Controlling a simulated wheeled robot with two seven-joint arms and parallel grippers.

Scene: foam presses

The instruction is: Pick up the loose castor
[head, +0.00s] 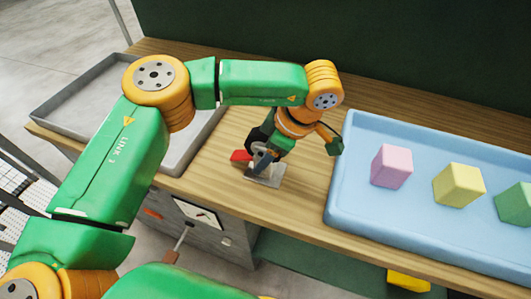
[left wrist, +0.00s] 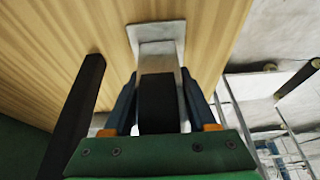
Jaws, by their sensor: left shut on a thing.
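The loose castor shows a grey metal plate (head: 266,179) in the head view, over the wooden bench between the grey tray and the blue tray. In the left wrist view its pale plate (left wrist: 155,33) is at the top and its black wheel (left wrist: 158,103) is between the fingers. My left gripper (head: 263,153) points down and is shut on the castor, one finger on each side of the wheel. I cannot tell whether the plate touches the bench. A red piece (head: 240,156) shows beside the castor. My right gripper is not in view.
The blue tray (head: 338,190) on the right holds a pink block (head: 391,166), a yellow block (head: 459,185) and a green block (head: 515,204). A grey tray (head: 58,97), partly hidden by my left arm, lies at the left. The wooden bench (head: 225,190) has bare room around the castor.

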